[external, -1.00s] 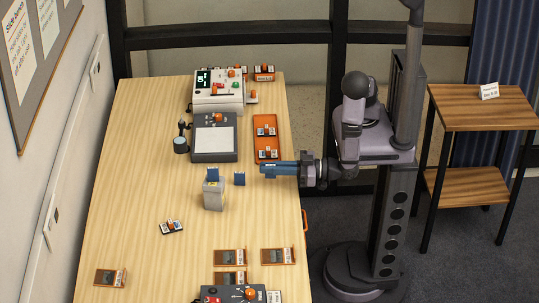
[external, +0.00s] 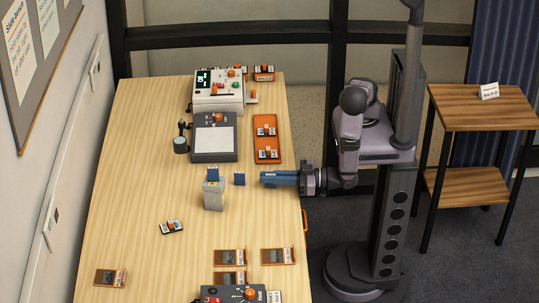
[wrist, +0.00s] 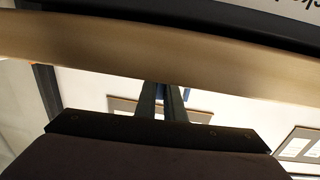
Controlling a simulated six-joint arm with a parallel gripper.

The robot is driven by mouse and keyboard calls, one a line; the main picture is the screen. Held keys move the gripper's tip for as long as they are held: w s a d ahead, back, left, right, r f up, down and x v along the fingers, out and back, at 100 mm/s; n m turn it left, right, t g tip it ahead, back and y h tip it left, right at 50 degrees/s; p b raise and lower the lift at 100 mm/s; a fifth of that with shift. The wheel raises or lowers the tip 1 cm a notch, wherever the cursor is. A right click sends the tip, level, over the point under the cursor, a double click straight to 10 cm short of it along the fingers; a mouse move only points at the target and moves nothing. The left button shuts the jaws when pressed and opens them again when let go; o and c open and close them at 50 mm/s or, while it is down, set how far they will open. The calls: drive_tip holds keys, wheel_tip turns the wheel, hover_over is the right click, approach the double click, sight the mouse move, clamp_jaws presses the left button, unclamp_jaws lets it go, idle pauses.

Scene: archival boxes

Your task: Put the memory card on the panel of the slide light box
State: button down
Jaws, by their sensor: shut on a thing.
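The slide light box (external: 197,154) is a dark grey box with a pale panel (external: 215,139), near the middle of the table. The panel looks bare. My gripper (external: 262,178) is level over the table's right side, below and right of the light box in the external view. Its blue fingers are shut on a small dark blue thing, taken as the memory card (wrist: 161,87), which shows narrowly between the fingertips (wrist: 162,92) in the wrist view. The fingers mostly hide it.
A grey holder with a blue top (external: 214,194) stands left of my gripper. An orange tray (external: 275,138) lies right of the light box. A white control unit (external: 218,98) is behind. A dark post (external: 181,145) stands at left. Several orange-brown pieces lie in front.

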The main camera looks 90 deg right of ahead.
drive_tip(key=shift+f, duration=0.3)
drive_tip(key=c, duration=1.9)
unclamp_jaws()
drive_tip(key=shift+r, duration=0.1)
drive_tip(key=shift+o, duration=0.2)
drive_tip(key=s, duration=0.2)
drive_tip(key=s+b, duration=0.2)
drive_tip(key=s, duration=0.1)
drive_tip(key=shift+s+a, duration=0.3)
drive_tip(key=shift+s, duration=0.05)
drive_tip(key=shift+o, duration=0.5)
drive_tip(key=shift+s+r, duration=0.1)
drive_tip(key=shift+s, duration=0.7)
